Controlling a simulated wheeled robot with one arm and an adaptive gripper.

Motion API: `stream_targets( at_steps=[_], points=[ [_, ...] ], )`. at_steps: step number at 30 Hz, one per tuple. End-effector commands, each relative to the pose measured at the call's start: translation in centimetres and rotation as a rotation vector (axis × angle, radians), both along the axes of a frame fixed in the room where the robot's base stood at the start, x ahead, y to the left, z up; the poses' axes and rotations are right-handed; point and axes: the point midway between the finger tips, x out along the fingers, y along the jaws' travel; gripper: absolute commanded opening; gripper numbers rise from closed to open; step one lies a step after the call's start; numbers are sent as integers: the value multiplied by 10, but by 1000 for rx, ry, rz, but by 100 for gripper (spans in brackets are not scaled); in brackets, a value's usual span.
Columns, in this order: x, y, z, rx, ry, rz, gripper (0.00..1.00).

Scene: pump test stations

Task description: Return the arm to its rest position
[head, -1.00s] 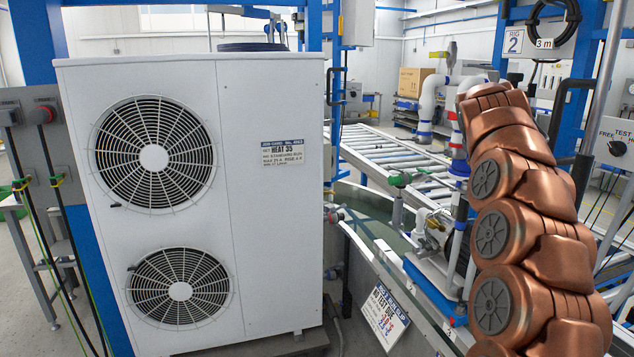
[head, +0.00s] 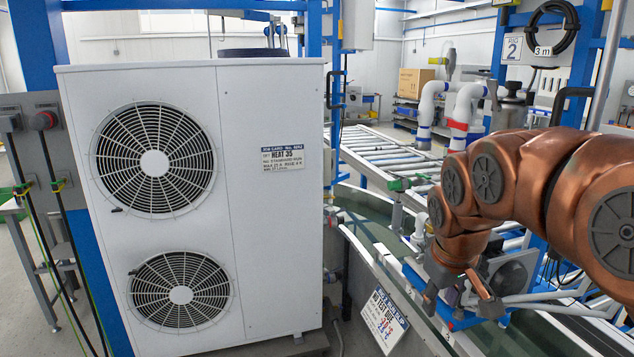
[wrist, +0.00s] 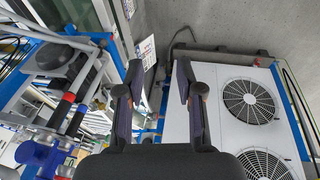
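My copper-coloured arm (head: 487,180) comes in from the right edge in the head view and bends down toward the middle. My gripper (head: 460,298) hangs at its end, in front of the pump rig, with its two fingertips apart and pointing down. In the wrist view my gripper (wrist: 158,85) shows two dark fingers spread apart with nothing held between them. The arm hides part of the pump rig and pipes behind it.
A large white heat pump unit (head: 270,230) with two fans stands at left; it also shows in the wrist view (wrist: 212,120). A roller conveyor (head: 385,150) runs behind.

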Motion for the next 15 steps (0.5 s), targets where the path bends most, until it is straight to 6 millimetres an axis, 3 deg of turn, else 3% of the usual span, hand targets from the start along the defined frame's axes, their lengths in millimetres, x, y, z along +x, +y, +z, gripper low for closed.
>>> stream_targets(
  at_steps=[3,15],
  points=[
    [-52,8,-21,24,77,-37,36],
    [-216,27,-89,92,326,-222,36]
  ],
)
